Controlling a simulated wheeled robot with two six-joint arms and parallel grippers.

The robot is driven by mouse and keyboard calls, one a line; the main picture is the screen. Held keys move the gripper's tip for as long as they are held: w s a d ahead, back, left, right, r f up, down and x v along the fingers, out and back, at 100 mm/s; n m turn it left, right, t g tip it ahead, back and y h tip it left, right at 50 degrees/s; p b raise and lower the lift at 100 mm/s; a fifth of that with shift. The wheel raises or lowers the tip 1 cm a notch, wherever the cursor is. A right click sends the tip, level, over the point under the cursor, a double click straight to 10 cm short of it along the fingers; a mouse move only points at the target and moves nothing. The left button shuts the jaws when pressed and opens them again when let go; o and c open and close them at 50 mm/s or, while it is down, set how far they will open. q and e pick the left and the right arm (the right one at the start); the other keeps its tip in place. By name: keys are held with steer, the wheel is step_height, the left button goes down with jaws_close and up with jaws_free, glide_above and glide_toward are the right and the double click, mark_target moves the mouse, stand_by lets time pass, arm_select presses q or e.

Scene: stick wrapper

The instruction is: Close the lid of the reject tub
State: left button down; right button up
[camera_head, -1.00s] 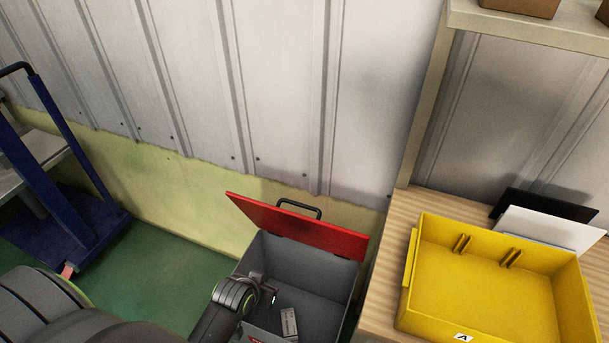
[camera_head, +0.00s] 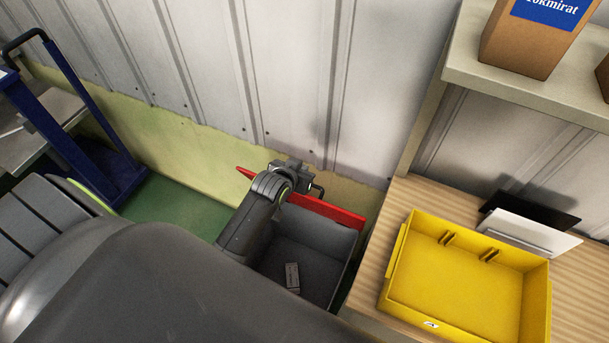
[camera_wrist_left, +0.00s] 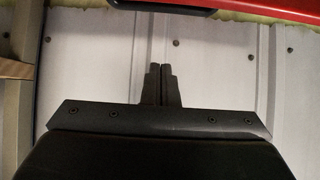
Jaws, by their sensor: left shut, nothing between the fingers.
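The reject tub (camera_head: 325,262) is a grey open-topped box on the floor by the wall. Its red lid (camera_head: 335,210) stands open along the back side, now showing as a narrow strip. A black handle (camera_head: 319,191) is on the lid's far side. My left gripper (camera_head: 290,165) is above the lid's upper edge, and my wrist hides the lid's middle. In the left wrist view, the shut, empty fingers (camera_wrist_left: 160,70) point at the wall. The red lid (camera_wrist_left: 270,12) and part of its black handle cross the top there, apart from the fingertips. My right gripper is out of view.
A small grey labelled item (camera_head: 292,277) lies inside the tub. A yellow bin (camera_head: 460,290) sits on the wooden bench (camera_head: 372,270) at the right. A blue cart (camera_head: 95,150) stands at the left. The ribbed wall (camera_head: 290,80) is close behind the lid.

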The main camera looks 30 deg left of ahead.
arm_select(q)
steer(key=f, duration=0.2)
steer(key=w+f+p, duration=0.1)
steer(key=f, duration=0.1)
steer(key=w+f, duration=0.1)
steer(key=f, duration=0.1)
steer(key=shift+f, duration=0.2)
stand_by(0.4)
steer(key=shift+a+f, duration=0.1)
